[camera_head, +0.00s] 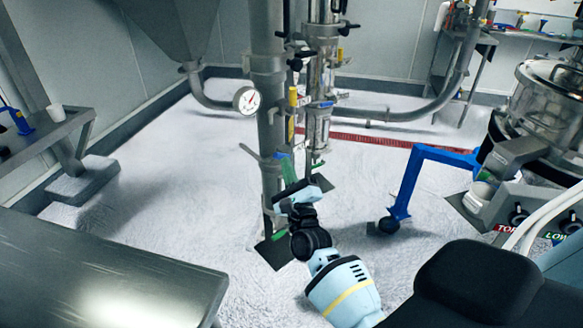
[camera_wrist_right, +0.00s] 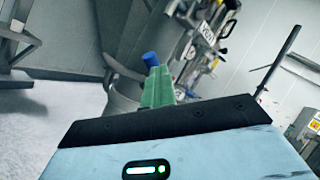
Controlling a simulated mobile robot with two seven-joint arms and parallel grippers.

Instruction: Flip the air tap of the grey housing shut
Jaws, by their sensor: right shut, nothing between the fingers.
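A grey upright housing (camera_head: 267,85) with a round dial gauge (camera_head: 246,100) stands at the centre of the head view, beside a steel tube assembly (camera_head: 319,75). Small black levers and yellow parts (camera_head: 292,97) sit on them. I cannot tell for sure which is the air tap. My right gripper (camera_head: 283,161) is in front of the lower housing, its green, blue-tipped fingers together and pointing up; contact cannot be judged. The fingers (camera_wrist_right: 154,77) also show in the right wrist view, with blurred steel fittings beyond. My left gripper is out of view.
A steel table (camera_head: 110,280) fills the lower left. A blue bracket (camera_head: 410,180) and a steel drum machine (camera_head: 550,95) stand at the right. A grey hopper (camera_head: 172,30) hangs at the back left. The floor (camera_head: 165,170) between table and housing is clear.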

